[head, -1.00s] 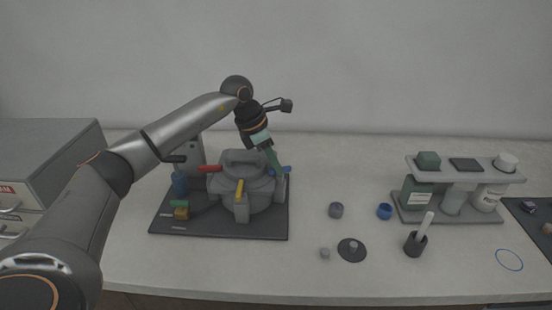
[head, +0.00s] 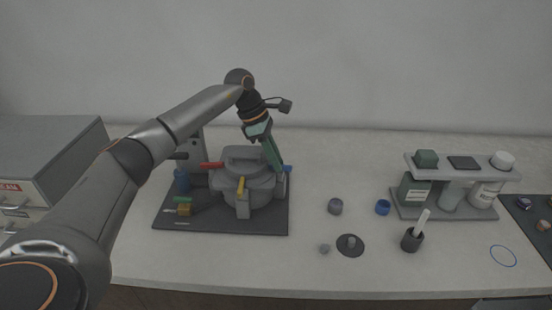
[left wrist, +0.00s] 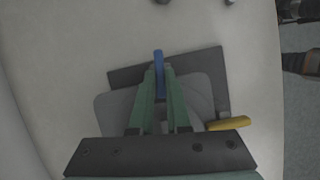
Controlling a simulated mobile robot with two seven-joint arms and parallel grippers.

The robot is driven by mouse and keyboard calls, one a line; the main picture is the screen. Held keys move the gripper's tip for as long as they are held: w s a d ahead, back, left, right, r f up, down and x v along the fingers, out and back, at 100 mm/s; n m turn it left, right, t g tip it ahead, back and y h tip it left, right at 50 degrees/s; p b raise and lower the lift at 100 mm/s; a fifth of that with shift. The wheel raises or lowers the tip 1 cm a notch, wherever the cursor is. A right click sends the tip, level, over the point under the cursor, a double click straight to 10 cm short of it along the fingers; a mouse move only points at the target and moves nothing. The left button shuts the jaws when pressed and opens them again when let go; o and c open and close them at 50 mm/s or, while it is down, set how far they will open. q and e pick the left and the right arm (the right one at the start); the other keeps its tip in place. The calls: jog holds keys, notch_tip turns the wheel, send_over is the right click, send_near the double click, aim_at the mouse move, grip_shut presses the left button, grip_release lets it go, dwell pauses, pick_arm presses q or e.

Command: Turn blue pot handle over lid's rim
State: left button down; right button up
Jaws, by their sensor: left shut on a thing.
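The grey pot-shaped press (head: 250,195) stands on a dark base plate, its grey lid (head: 242,155) on top. A blue handle (head: 287,168) is at the pot's right side, partly hidden by my left gripper (head: 280,168). In the left wrist view the blue handle (left wrist: 158,60) lies between the green fingertips of my left gripper (left wrist: 160,70), which are shut on it. How far the handle reaches over the lid's rim is hidden by the fingers. My right gripper is not in view.
A red handle (head: 211,165) and a yellow handle (head: 241,186) stand at the pot's left and front. Small cups and a bottle rack (head: 455,205) stand to the right.

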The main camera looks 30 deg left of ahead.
pick_arm(q)
jog(key=c, duration=0.9)
grip_release()
jog(key=v, duration=1.2)
jog(key=shift+a+r, duration=0.1)
jog(key=shift+r, duration=0.15)
